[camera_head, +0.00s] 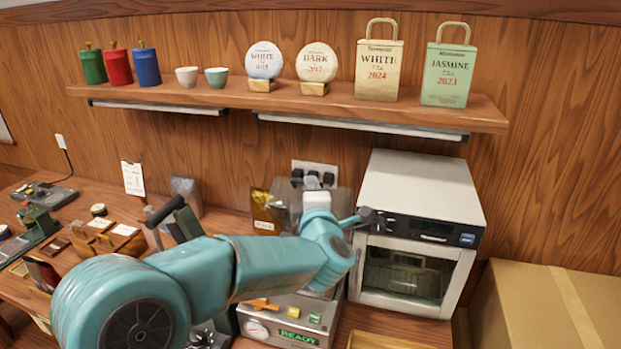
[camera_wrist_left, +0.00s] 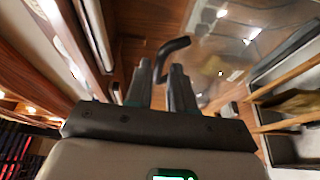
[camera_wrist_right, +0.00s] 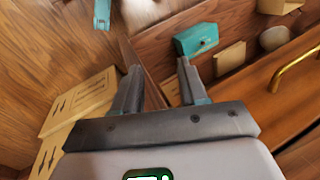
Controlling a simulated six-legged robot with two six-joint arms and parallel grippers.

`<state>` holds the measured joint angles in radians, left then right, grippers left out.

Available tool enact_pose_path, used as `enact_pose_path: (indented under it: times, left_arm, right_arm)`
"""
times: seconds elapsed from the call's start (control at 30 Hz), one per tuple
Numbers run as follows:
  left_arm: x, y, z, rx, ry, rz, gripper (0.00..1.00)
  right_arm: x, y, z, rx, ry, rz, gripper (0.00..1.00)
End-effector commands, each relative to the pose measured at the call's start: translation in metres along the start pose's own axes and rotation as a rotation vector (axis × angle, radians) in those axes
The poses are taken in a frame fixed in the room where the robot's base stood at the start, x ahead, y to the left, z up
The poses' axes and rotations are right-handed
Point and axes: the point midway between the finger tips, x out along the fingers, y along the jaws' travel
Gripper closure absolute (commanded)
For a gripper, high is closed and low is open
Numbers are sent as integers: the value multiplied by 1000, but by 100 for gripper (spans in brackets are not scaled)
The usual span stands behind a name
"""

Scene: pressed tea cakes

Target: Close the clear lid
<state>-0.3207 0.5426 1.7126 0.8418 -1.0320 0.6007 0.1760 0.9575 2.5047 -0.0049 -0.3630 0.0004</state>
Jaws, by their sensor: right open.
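The clear lid (camera_head: 283,194) stands raised at the back of the metal sealer (camera_head: 290,328), whose green display reads READY. My left arm hides much of both. In the left wrist view the see-through lid (camera_wrist_left: 235,45) fills the upper right, and a dark bent handle (camera_wrist_left: 175,45) is at its left edge. My left gripper (camera_wrist_left: 160,72) has its fingertips at the handle's lower end, with a narrow gap between them. Whether they grip it I cannot tell. My right gripper (camera_wrist_right: 156,75) is open and empty, and out of the head view.
A white-and-grey oven-like cabinet (camera_head: 420,195) stands right of the sealer, with a cardboard box (camera_head: 560,310) beyond it. A shelf (camera_head: 220,97) with canisters, cups and tea packages runs above. Tools and small boxes crowd the bench at left.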

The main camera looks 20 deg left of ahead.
Motion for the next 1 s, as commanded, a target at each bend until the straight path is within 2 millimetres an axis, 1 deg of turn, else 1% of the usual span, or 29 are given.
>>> enact_pose_path:
  times: [0.03,0.1,0.2,0.47,0.5,0.53,0.57,0.73,0.83,0.93,1.0]
  left_arm:
    - [7,2,0,0,1,-1,77]
    - [14,1,0,0,1,-1,77]
    - [19,1,0,0,0,0,77]
    - [21,0,0,0,-1,0,77]
    - [21,0,0,0,-1,0,84]
    - [21,0,0,0,-1,0,94]
    - [20,0,0,0,-1,0,100]
    - [20,0,0,0,0,0,100]
    - [20,-2,-1,-2,0,4,100]
    - [17,-6,-2,-6,1,14,100]
    - [14,-10,-3,-12,2,27,100]
  right_arm:
    - [-5,-2,0,0,0,0,57]
    - [-6,-2,0,0,0,0,57]
    - [-7,-3,0,0,0,0,57]
    - [-7,-2,0,0,0,0,57]
    - [-7,-2,0,0,0,0,57]
    - [-7,-2,0,0,0,0,57]
    - [-7,-2,0,0,0,0,57]
    - [-7,-2,0,0,0,0,57]
    - [-3,-1,0,0,0,0,57]
    - [6,2,0,0,0,0,57]
    - [17,6,0,0,0,0,57]
